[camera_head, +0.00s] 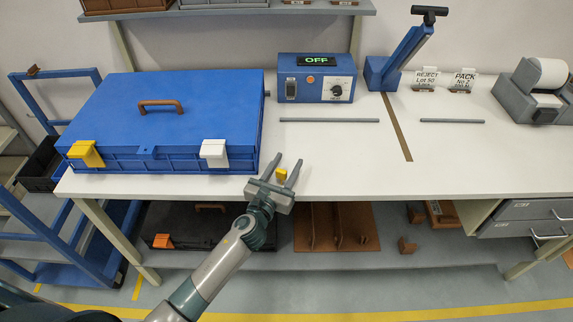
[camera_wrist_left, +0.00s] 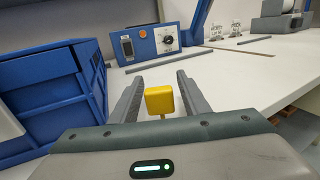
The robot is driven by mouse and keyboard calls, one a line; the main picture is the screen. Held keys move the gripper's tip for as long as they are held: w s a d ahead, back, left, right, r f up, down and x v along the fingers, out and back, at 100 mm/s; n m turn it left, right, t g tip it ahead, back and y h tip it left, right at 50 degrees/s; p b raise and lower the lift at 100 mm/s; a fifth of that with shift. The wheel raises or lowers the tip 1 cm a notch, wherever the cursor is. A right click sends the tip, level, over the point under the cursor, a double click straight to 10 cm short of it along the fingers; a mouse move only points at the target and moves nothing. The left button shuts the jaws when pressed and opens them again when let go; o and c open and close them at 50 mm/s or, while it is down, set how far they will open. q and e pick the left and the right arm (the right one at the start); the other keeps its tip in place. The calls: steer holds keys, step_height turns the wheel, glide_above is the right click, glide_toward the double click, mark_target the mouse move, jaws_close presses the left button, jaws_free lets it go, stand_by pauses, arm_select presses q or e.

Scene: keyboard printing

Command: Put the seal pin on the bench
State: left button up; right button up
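The seal pin appears to be the small yellow block (camera_head: 281,175) with a thin stem below it. It is between the fingers of my left gripper (camera_head: 286,165), over the front edge of the white bench (camera_head: 340,180). In the left wrist view the yellow block (camera_wrist_left: 159,100) sits between the two grey fingers, with a gap on each side. My left gripper is open around it. The stem's lower end is hidden, so I cannot tell whether it touches the bench. My right gripper is in neither view.
A blue case (camera_head: 190,105) with yellow and white latches stands left on the bench. Behind are a blue control box (camera_head: 317,78) reading OFF, a blue lever press (camera_head: 395,65) and a label printer (camera_head: 535,92). Grey bars (camera_head: 330,120) lie on the bench. The front middle is clear.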

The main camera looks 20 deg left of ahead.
arm_select(q)
steer(key=shift+r, duration=0.1)
steer(key=shift+r, duration=0.15)
steer(key=shift+s, duration=0.3)
steer(key=s+a+b, duration=0.1)
steer(key=s+b, duration=0.1)
steer(key=s, duration=0.9)
steer(key=shift+s+a, duration=0.15)
